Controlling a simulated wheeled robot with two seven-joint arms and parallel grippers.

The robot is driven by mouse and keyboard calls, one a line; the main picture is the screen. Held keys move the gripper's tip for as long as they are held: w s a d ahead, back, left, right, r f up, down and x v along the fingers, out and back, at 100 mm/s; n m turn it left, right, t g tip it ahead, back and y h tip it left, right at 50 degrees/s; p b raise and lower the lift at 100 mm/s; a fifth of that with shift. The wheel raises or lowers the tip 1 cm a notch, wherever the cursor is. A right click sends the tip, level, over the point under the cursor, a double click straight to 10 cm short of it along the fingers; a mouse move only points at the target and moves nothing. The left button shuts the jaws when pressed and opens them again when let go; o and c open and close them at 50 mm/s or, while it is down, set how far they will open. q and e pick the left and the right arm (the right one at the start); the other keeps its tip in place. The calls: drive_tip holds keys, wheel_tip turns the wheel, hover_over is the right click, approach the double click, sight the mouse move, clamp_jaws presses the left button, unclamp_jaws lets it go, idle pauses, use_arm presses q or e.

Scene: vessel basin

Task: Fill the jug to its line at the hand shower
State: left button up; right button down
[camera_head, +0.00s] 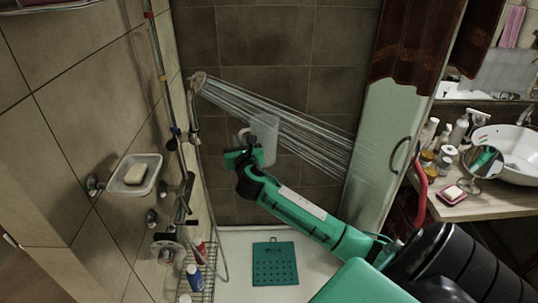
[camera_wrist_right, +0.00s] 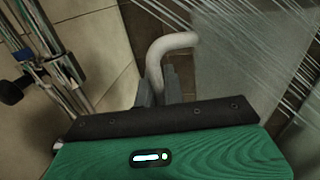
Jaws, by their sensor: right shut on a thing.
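The hand shower (camera_head: 197,82) hangs on the left wall, and its water sprays in streams down to the right. The jug (camera_head: 264,138) is translucent and pale, and its upper part overlaps the streams in the head view. My right gripper (camera_head: 245,143) is shut on the jug's white handle, left of the jug's body. In the right wrist view the handle (camera_wrist_right: 168,46) rises from between the fingers (camera_wrist_right: 159,84), and the clouded jug wall (camera_wrist_right: 228,80) stands to the right with streaks of water around it. I cannot make out the line or the water level. My left gripper is not in view.
A soap dish (camera_head: 134,187), taps and a wire rack (camera_head: 199,270) with bottles are along the left wall. A green mat (camera_head: 275,264) lies on the shower floor. A glass door (camera_head: 385,140) and a counter with a basin (camera_head: 508,150) and bottles are at the right.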

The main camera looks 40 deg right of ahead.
drive_tip(key=a+x, duration=0.1)
drive_tip(key=x, duration=0.5)
drive_tip(key=shift+w, duration=0.4)
drive_tip(key=shift+s+d+r, duration=0.1)
drive_tip(key=shift+s+d, duration=0.05)
drive_tip(key=s+d+p+v, duration=0.1)
drive_tip(key=p+v, duration=0.4)
drive_tip(key=v, duration=0.7)
drive_tip(key=shift+s+d, duration=0.35)
drive_tip(key=shift+w, duration=0.1)
drive_tip(key=shift+w, duration=0.1)
